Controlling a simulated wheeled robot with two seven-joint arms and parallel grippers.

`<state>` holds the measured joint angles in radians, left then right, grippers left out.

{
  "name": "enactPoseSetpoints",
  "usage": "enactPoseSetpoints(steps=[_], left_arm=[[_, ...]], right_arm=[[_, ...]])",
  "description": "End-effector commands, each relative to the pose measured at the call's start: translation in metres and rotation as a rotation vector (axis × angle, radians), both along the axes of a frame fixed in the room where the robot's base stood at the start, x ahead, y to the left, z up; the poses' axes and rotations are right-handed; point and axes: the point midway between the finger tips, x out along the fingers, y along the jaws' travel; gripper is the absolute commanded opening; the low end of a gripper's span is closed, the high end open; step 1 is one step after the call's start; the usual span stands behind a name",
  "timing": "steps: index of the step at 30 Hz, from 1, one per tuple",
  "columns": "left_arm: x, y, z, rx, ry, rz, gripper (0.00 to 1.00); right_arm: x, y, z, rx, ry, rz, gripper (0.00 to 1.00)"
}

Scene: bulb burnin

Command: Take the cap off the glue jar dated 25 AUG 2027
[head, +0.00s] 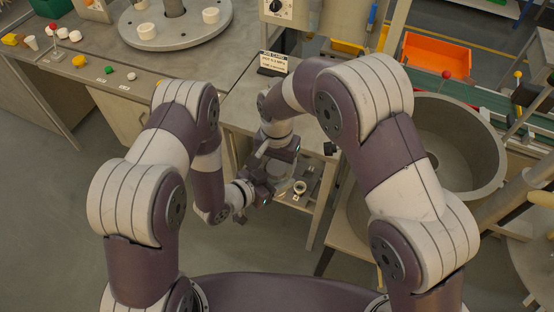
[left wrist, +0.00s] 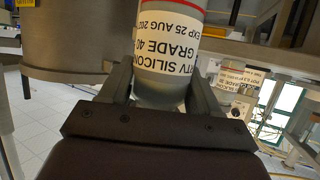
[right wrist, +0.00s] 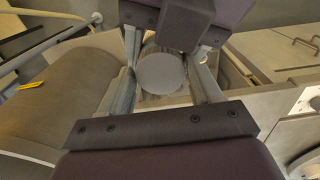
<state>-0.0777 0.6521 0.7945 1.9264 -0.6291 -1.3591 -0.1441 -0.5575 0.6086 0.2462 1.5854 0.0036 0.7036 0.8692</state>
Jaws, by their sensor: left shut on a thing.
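The label is upside down in the left wrist view. My left gripper (left wrist: 160,95) is shut on the jar's body. The cap (right wrist: 162,73) shows as a plain grey disc in the right wrist view. My right gripper (right wrist: 163,80) is open, with one finger on either side of the cap. In the head view both grippers meet near the middle, where my arms mostly hide the jar.
A labelled card (head: 273,63) stands on the bench behind my grippers. A large round grey tub (head: 455,145) is to the right, with an orange bin (head: 437,55) beyond it. Small items lie on the bench at the left. Open floor lies at the lower left.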

Motion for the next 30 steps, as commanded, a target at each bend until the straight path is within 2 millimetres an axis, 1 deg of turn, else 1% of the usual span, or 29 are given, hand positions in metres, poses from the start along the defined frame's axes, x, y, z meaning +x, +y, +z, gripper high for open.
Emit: enactPoseSetpoints(steps=[1, 2, 3, 4, 8, 10, 12, 15, 22, 23, 24, 25, 30], left_arm=[[0.0003, 0.0, 0.0004, 0.0, -0.001, 0.0, 0.0], [0.0003, 0.0, 0.0004, 0.0, -0.001, 0.0, 0.0], [0.0003, 0.0, 0.0004, -0.001, -0.001, 0.0, 0.0], [0.0003, 0.0, 0.0004, -0.001, -0.001, 0.0, 0.0], [0.0004, 0.0, 0.0004, 0.0, -0.001, 0.001, 0.0], [0.0003, 0.0001, 0.0005, 0.0, -0.001, 0.001, 0.0], [0.0003, 0.0001, 0.0005, 0.0, -0.001, 0.001, 0.0], [0.0003, 0.0001, 0.0004, 0.0, -0.001, 0.001, 0.0], [0.0003, 0.0001, 0.0003, 0.0, -0.001, 0.001, 0.0], [0.0003, 0.0001, 0.0003, 0.0, -0.001, 0.001, 0.0], [0.0003, 0.0001, 0.0003, 0.0, -0.001, 0.001, 0.0], [0.0003, 0.0001, 0.0004, 0.0, -0.001, 0.001, 0.0], [0.0003, -0.0003, 0.0007, -0.001, -0.002, 0.0, 0.0]], right_arm=[[0.0, 0.0, 0.0002, 0.0, 0.0, 0.0, 0.46], [0.0, 0.0, 0.0002, 0.0, 0.0, 0.0, 0.37], [0.0, 0.0, 0.0002, 0.0, 0.0, 0.0, 0.24], [0.0, 0.0, 0.0002, 0.0, 0.0, 0.0, 0.19], [0.0001, 0.0, 0.0003, 0.0, 0.0, 0.006, 0.19], [0.0002, -0.0001, 0.0005, 0.0, 0.0, 0.085, 0.19], [0.0003, 0.0, 0.0006, 0.002, 0.0, 0.199, 0.19], [0.0002, -0.0003, 0.0005, 0.001, 0.0, 0.287, 0.19], [0.0002, -0.0004, 0.0005, 0.001, 0.0, 0.29, 0.19], [0.0002, -0.0004, 0.0005, 0.001, 0.0, 0.29, 0.65], [0.0002, -0.0004, 0.0005, 0.001, 0.0, 0.289, 0.78], [0.0002, -0.0004, 0.0005, 0.001, 0.0, 0.289, 0.81], [0.0002, 0.0, 0.0005, 0.002, -0.001, 0.288, 0.81]])
